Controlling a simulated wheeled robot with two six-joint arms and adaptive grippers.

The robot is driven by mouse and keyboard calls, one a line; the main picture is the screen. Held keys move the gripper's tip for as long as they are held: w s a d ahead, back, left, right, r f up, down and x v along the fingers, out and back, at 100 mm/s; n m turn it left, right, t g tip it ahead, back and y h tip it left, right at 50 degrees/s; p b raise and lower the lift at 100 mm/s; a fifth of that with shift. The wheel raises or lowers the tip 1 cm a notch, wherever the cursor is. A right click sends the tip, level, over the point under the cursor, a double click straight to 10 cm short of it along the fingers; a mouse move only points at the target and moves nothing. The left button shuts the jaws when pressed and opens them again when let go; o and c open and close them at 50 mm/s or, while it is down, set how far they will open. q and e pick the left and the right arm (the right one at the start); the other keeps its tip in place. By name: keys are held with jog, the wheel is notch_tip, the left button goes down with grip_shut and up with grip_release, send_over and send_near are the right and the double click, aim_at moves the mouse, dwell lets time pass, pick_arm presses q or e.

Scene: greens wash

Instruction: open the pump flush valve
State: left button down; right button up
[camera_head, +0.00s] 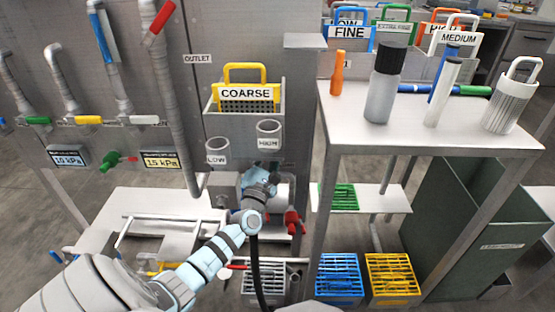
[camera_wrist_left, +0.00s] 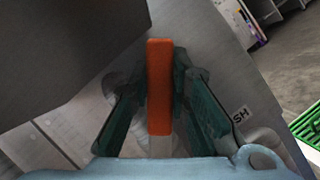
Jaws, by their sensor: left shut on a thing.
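In the left wrist view an orange bar-shaped handle (camera_wrist_left: 159,88), which I take to be the flush valve lever, stands between the two dark green fingers of my left gripper (camera_wrist_left: 161,72). The fingers flank it on both sides and the gripper is shut on it. A label ending in "SH" (camera_wrist_left: 240,115) is on the grey panel beside it. In the head view my left gripper (camera_head: 268,174) is at the equipment below the LOW and HIGH cups, and the arm and gripper hide the handle there. My right gripper is not in view.
A red valve part (camera_head: 292,222) is just right of my left wrist. The LOW cup (camera_head: 217,152) and HIGH cup (camera_head: 269,135) sit above the gripper. A white table (camera_head: 400,135) with bottles stands at right. A dark block (camera_wrist_left: 60,50) fills the wrist view's upper left.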

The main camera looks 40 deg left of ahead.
pick_arm(q)
jog(key=n, duration=0.1)
jog(key=a+n+y, duration=0.1)
jog(key=s+n+b, duration=0.1)
jog(key=shift+a+r+n+y, duration=0.2)
jog(key=shift+r+n+y, duration=0.1)
jog(key=shift+r+n, duration=0.1)
jog(key=shift+s+a+r+n+g+y+b, duration=0.15)
jog(key=shift+s+a+n+y+b, duration=0.2)
jog(key=shift+n, duration=0.55)
jog(key=shift+s+a+r+n+g+y+b, duration=0.1)
jog(key=shift+s+a+n+g+y, duration=0.15)
jog(key=shift+n+y, duration=0.45)
jog(key=shift+s+a+r+n+g+y+b, duration=0.15)
jog(key=shift+a+n+y+b, duration=0.2)
jog(key=shift+n, duration=0.75)
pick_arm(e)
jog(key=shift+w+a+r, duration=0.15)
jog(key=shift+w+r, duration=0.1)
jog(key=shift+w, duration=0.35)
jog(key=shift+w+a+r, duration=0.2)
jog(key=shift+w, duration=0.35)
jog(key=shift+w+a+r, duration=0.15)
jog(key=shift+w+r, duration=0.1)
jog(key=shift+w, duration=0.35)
pick_arm(q)
jog(key=c, duration=1.5)
grip_release()
jog(key=v, duration=1.2)
